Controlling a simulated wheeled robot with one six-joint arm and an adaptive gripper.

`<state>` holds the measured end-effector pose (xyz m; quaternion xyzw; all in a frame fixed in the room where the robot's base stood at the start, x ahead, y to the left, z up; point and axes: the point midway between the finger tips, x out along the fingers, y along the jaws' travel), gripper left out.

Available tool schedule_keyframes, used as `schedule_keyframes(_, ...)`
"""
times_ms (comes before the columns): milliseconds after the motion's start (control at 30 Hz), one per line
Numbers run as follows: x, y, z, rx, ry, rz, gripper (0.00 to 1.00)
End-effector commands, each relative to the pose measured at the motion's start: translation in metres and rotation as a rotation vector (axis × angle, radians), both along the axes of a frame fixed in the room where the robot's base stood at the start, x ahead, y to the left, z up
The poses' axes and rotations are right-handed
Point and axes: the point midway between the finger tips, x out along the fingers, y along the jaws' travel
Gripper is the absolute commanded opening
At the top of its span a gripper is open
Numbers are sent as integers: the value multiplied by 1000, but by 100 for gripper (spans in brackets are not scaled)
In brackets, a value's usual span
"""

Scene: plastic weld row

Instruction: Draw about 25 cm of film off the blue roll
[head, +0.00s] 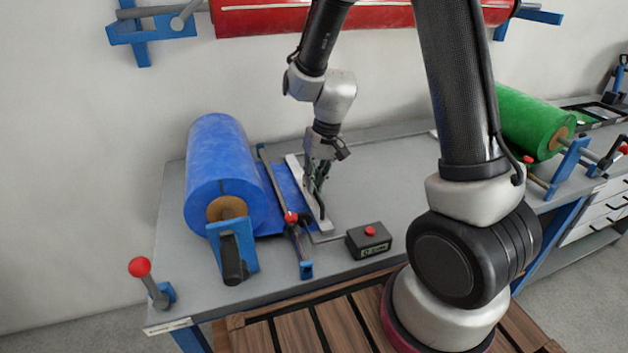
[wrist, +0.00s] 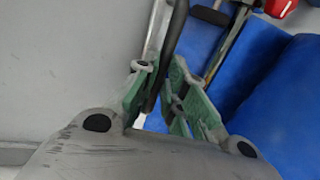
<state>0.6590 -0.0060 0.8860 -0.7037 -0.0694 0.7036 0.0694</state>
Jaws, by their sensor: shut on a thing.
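The blue roll (head: 215,160) lies on a rod in a blue bracket at the left of the table, and it fills the right side of the wrist view (wrist: 290,100). A short stretch of blue film (head: 286,194) runs from it under a thin bar with a red knob (head: 291,217) to a pale clamp bar (head: 325,224) along its right end. My gripper (head: 319,183) is over the pale bar, its green fingers shut on the bar's black handle (wrist: 178,40). The fingers partly hide the handle and the bar.
A black box with a red button (head: 369,240) stands near the front edge. A red-knobbed lever (head: 148,278) is at the front left corner. A green roll (head: 530,122) lies at the right, a red roll (head: 310,18) hangs behind.

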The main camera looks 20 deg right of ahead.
Motion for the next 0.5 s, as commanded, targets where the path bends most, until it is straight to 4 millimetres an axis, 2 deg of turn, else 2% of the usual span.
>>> schedule_keyframes(167,0,-22,0,-1,1,-5,0)
schedule_keyframes(267,0,-44,0,-1,1,-7,0)
schedule_keyframes(500,-1,-113,0,-1,2,-10,0)
